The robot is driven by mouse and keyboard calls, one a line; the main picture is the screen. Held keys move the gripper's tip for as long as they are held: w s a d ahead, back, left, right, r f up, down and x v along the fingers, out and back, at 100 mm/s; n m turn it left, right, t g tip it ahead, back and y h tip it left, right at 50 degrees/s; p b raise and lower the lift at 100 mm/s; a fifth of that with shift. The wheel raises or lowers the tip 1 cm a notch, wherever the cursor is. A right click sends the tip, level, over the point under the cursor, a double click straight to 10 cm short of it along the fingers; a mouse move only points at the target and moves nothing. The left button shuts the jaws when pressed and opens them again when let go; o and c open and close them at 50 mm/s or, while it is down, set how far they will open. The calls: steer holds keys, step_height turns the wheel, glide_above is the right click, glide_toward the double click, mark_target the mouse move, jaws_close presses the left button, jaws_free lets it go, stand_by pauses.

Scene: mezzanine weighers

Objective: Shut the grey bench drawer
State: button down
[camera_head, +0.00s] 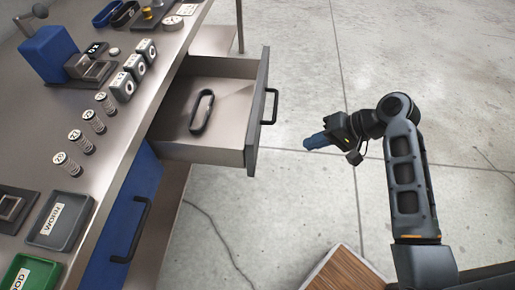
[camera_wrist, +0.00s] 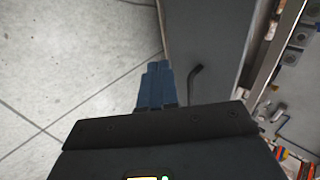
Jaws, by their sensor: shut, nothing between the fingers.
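The grey bench drawer (camera_head: 211,153) stands pulled out from the bench, with a dark oval loop lying inside it. Its front carries a black handle (camera_head: 271,106). My gripper (camera_head: 308,143) has blue fingers, shut and empty, and is in the air to the right of the drawer front, apart from it. In the wrist view the shut blue fingers (camera_wrist: 157,88) point toward the grey drawer front (camera_wrist: 213,45), with the black handle (camera_wrist: 194,84) just right of them. Whether the fingers touch it there cannot be told.
The bench top (camera_head: 125,130) holds several labelled weights, springs, a blue press (camera_head: 50,54), a grey WORN tray (camera_head: 60,220) and a green tray (camera_head: 30,273). A blue drawer (camera_head: 123,220) below is closed. A wooden-topped item (camera_head: 345,272) stands at the bottom. The concrete floor is otherwise largely clear.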

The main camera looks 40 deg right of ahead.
steer(key=w+a+f+y, duration=0.1)
steer(key=w+a+f, duration=0.3)
steer(key=w+a, duration=0.3)
steer(key=shift+w+p, duration=0.45)
steer(key=shift+w, duration=0.9)
steer(key=w+a, duration=0.5)
steer(key=w, duration=0.2)
steer(key=w+a+b, duration=0.1)
steer(key=w+a, duration=0.5)
steer(key=w, duration=0.1)
steer(key=w+a, duration=0.5)
steer(key=w, duration=0.2)
steer(key=shift+a+f, duration=0.1)
steer(key=shift+a, duration=0.25)
steer(key=shift+w+a+b, duration=0.3)
steer(key=shift+w+a, duration=0.1)
steer(key=shift+w, duration=0.1)
steer(key=shift+a+r, duration=0.1)
steer(key=shift+r, duration=0.1)
